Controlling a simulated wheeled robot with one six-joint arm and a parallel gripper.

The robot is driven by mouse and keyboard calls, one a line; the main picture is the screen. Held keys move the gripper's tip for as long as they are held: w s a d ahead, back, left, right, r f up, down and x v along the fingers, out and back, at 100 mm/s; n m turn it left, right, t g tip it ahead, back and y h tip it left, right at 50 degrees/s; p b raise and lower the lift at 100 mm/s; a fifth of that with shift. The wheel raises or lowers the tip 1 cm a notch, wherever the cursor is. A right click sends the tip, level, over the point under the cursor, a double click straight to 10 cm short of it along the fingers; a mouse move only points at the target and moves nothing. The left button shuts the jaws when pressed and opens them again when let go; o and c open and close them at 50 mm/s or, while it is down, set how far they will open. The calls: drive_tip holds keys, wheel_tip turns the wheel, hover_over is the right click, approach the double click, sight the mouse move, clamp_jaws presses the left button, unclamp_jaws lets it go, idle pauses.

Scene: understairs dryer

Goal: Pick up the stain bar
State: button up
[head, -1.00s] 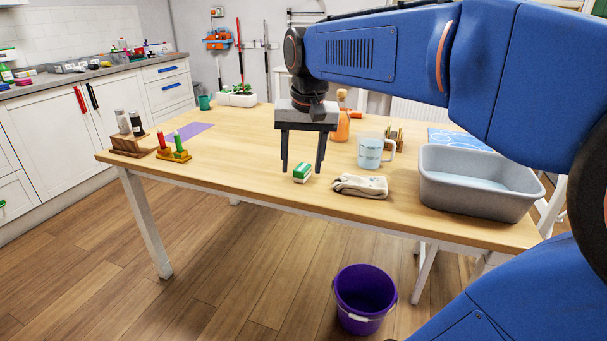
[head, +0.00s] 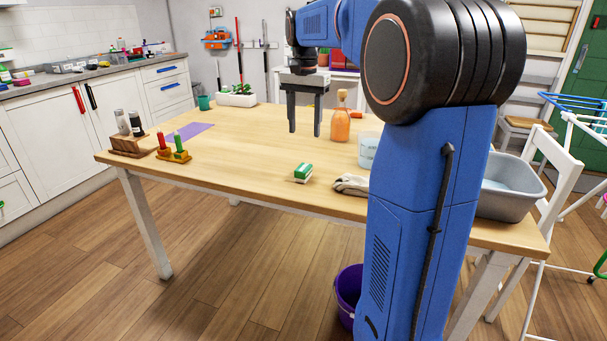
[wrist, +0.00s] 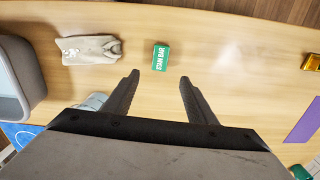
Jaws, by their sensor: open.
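The stain bar (head: 303,172) is a small green and white block lying on the wooden table near its front edge. In the wrist view the stain bar (wrist: 161,57) shows its label, ahead of the fingertips and between their lines. My gripper (head: 304,133) is open and empty, raised above the table and farther back than the bar. Its two dark fingers also show in the wrist view (wrist: 159,75), apart from the bar.
A wooden peg stand (head: 174,156) is left. The table between is clear.

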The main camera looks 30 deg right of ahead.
hover_over(303, 167)
drive_tip(key=f, duration=0.8)
drive_tip(key=shift+d+f, duration=0.25)
drive_tip(key=shift+f, duration=0.15)
drive_tip(key=shift+s+a+f, duration=0.1)
drive_tip(key=shift+a+f, duration=0.05)
drive_tip(key=shift+f, duration=1.2)
drive_tip(key=shift+s+a+f, duration=0.1)
drive_tip(key=shift+f, duration=1.2)
drive_tip(key=shift+c, duration=0.7)
drive_tip(key=shift+w, duration=0.1)
drive_tip(key=c, duration=1)
